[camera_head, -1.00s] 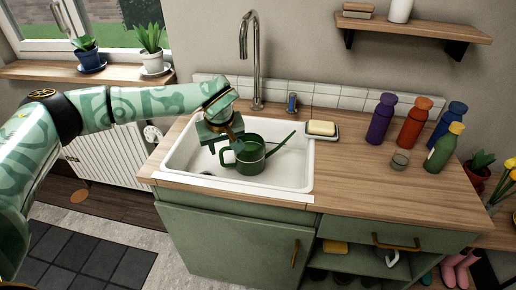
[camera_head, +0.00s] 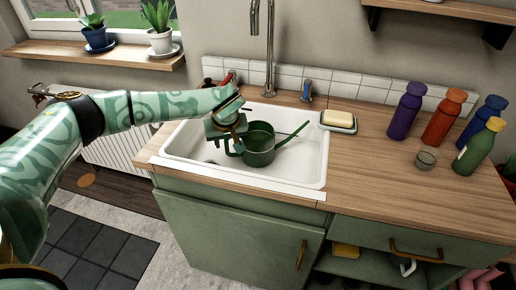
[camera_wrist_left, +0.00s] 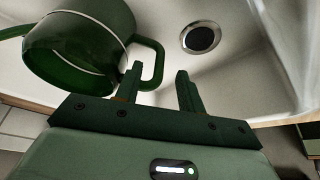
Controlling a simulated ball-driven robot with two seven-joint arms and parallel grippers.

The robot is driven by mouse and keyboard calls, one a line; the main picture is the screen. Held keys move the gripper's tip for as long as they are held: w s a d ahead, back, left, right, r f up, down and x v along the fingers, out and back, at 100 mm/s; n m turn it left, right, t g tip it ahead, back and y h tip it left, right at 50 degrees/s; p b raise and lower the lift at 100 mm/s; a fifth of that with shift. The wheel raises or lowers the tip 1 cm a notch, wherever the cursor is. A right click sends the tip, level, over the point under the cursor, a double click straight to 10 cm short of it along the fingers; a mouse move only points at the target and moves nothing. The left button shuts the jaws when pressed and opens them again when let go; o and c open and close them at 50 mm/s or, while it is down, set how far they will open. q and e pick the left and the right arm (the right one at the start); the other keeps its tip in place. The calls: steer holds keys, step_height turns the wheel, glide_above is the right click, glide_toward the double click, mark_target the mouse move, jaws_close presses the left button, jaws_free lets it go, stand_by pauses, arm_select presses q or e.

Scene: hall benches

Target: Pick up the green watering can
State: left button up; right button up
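The green watering can (camera_head: 260,146) stands in the white sink, its spout pointing right and its handle on the left. My left gripper (camera_head: 228,146) is at the handle side, over the sink. In the left wrist view the can (camera_wrist_left: 75,50) is at the upper left. The fingers of my left gripper (camera_wrist_left: 160,80) are open there, and the outer bar of the handle loop shows between the fingertips. A gap shows between the handle and the right-hand finger. I cannot tell whether the other finger touches it. My right gripper is not in view.
The sink (camera_head: 313,172) has walls around the can, and its drain (camera_wrist_left: 200,38) shows in the wrist view. A tap (camera_head: 270,45) rises behind it. A soap dish (camera_head: 338,122) and several bottles (camera_head: 405,112) stand to the right. The front right worktop (camera_head: 400,195) is clear.

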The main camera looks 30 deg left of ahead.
mark_target(227, 147)
arm_select(q)
steer(key=b+x, duration=0.1)
steer(key=x, duration=0.3)
steer(key=shift+f+b, duration=0.35)
steer(key=shift+b, duration=0.05)
steer(key=shift+r, duration=0.25)
jaws_close()
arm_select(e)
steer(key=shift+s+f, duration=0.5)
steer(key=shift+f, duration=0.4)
